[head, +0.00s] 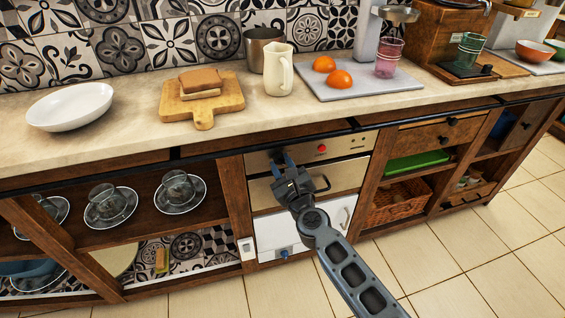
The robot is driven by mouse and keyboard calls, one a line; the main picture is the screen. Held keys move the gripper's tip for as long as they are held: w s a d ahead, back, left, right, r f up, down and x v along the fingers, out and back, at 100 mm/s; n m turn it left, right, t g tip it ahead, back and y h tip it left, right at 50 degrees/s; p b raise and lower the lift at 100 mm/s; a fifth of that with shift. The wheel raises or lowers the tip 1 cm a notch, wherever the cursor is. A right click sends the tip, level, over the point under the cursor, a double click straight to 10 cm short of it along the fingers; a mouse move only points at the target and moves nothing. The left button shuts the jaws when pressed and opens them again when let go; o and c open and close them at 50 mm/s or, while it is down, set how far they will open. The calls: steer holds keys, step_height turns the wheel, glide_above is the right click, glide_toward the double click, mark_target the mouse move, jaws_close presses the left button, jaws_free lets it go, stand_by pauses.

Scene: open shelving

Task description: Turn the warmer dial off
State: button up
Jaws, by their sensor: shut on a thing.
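The warmer (345,150) is a built-in unit under the counter with a pale control panel, a red light (322,148) and a tan drawer front with a dark handle. My gripper (281,163) is at the left part of this panel, with its fingers shut on the warmer dial. The dial is hidden by the fingers, so I cannot see which way it points. My arm reaches up to it from the lower right.
A white drawer unit (272,232) with a blue knob (284,254) is below. Shelves with glass cups on saucers (110,205) are at left. A wicker basket (398,203) and green tray (417,162) are at right. The counter (135,140) edge overhangs the panel. The floor is clear.

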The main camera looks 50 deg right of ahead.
steer(key=n+p, duration=0.1)
steer(key=n, duration=0.1)
steer(key=n+p, duration=0.3)
steer(key=n, duration=0.2)
steer(key=shift+r, duration=0.25)
steer(key=n+p, duration=0.3)
steer(key=n, duration=0.1)
steer(key=shift+a+g, duration=0.1)
steer(key=shift+g, duration=0.2)
steer(key=n+p, duration=0.3)
steer(key=shift+n+h, duration=0.3)
steer(key=shift+n, duration=0.1)
steer(key=n+p, duration=0.2)
steer(key=n, duration=0.2)
steer(key=shift+w, duration=0.1)
steer(key=shift+a+f+n+h+p, duration=0.15)
steer(key=shift+n+p, duration=0.3)
steer(key=shift+n, duration=0.7)
steer(key=shift+d+f+n+h+p, duration=0.15)
steer(key=shift+n+p, duration=0.3)
steer(key=shift+n, duration=0.7)
steer(key=shift+g, duration=0.3)
steer(key=o, duration=1.1)
steer(key=shift+r, duration=0.1)
steer(key=shift+c, duration=0.2)
steer(key=shift+a, duration=0.1)
